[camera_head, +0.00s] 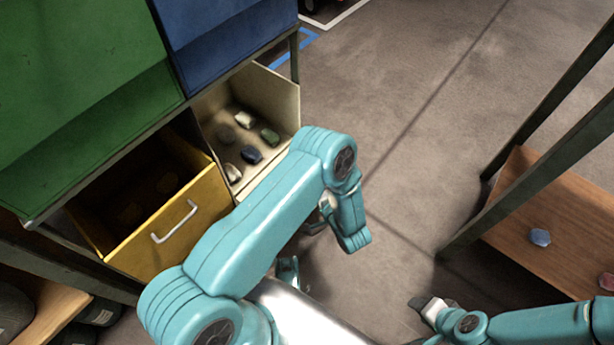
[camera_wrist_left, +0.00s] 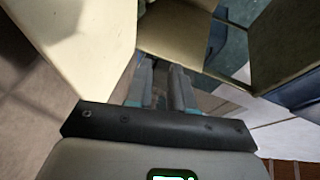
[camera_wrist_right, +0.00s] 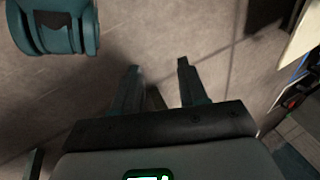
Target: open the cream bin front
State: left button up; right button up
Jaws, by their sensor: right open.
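The cream bin (camera_head: 284,90) stands pulled out under the blue bin in the head view, with several stones lying on its floor. Its front is mostly hidden behind my left arm. Cream panels (camera_wrist_left: 80,35) show close up in the left wrist view. My left gripper (camera_wrist_left: 163,78) has its two fingers fairly close together, pointing at these panels. Whether they hold anything is not clear. My right gripper (camera_wrist_right: 157,75) is open and empty above the bare floor. It also shows low in the head view (camera_head: 427,304), well right of the bin.
A yellow bin (camera_head: 190,235) with a white handle stands open beside the cream bin. Green (camera_head: 70,90) and blue (camera_head: 220,35) bins are above. A wooden shelf (camera_head: 560,240) with a blue stone is at right. The floor between is clear.

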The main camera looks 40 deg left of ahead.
pick_arm(q)
jog(key=b+x, duration=0.1)
jog(key=x, duration=0.3)
jog(key=shift+w, duration=0.1)
pick_arm(e)
jog(key=shift+w+d+f, duration=0.1)
jog(key=shift+w+f, duration=0.45)
jog(key=shift+f, duration=0.15)
pick_arm(q)
grip_shut()
dwell(0.6)
grip_release()
